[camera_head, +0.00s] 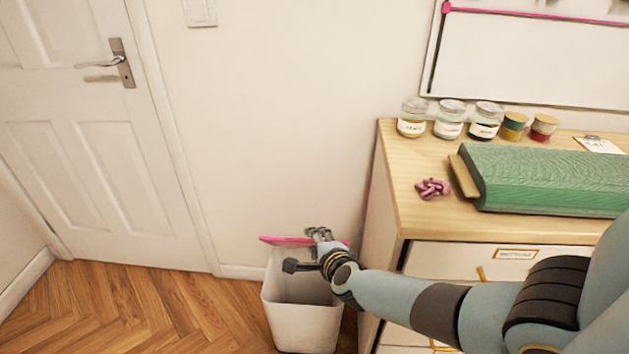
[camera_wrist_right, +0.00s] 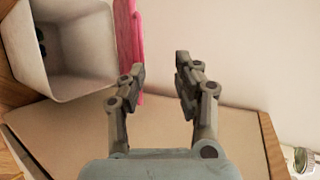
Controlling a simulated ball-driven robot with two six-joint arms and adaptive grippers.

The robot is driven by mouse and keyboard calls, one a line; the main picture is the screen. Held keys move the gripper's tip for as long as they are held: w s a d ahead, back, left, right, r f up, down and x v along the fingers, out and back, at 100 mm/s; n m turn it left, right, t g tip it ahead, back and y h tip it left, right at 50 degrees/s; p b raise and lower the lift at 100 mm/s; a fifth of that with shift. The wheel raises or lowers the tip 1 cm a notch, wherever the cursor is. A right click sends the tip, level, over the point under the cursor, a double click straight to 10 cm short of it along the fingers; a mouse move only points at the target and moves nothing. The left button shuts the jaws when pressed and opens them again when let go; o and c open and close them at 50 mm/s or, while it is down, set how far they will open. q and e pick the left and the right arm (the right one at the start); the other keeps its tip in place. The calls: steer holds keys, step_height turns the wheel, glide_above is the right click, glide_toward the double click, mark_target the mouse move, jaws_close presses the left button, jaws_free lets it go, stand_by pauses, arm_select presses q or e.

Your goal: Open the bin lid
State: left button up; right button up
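The white bin (camera_head: 300,312) stands on the floor left of the wooden cabinet, with its mouth uncovered. Its pink lid (camera_head: 283,241) is swung up at the back rim, seen nearly edge-on. In the right wrist view the bin (camera_wrist_right: 85,45) shows its open inside, and the lid (camera_wrist_right: 129,42) is a pink strip beside the left finger; contact cannot be told. My right gripper (camera_head: 320,234) is at the lid, over the back of the bin, partly covering both. In the wrist view its fingers (camera_wrist_right: 160,78) are apart with nothing between them. My left gripper is out of view.
The cabinet (camera_head: 388,190) stands close to the bin's right, bearing jars (camera_head: 449,120), thread spools (camera_head: 513,126), a green fabric roll (camera_head: 545,178) and a pink knotted item (camera_head: 432,188). A wall is behind the bin. Open wood floor (camera_head: 150,310) lies left, towards a white door (camera_head: 95,130).

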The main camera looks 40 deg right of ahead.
steer(key=v, duration=1.2)
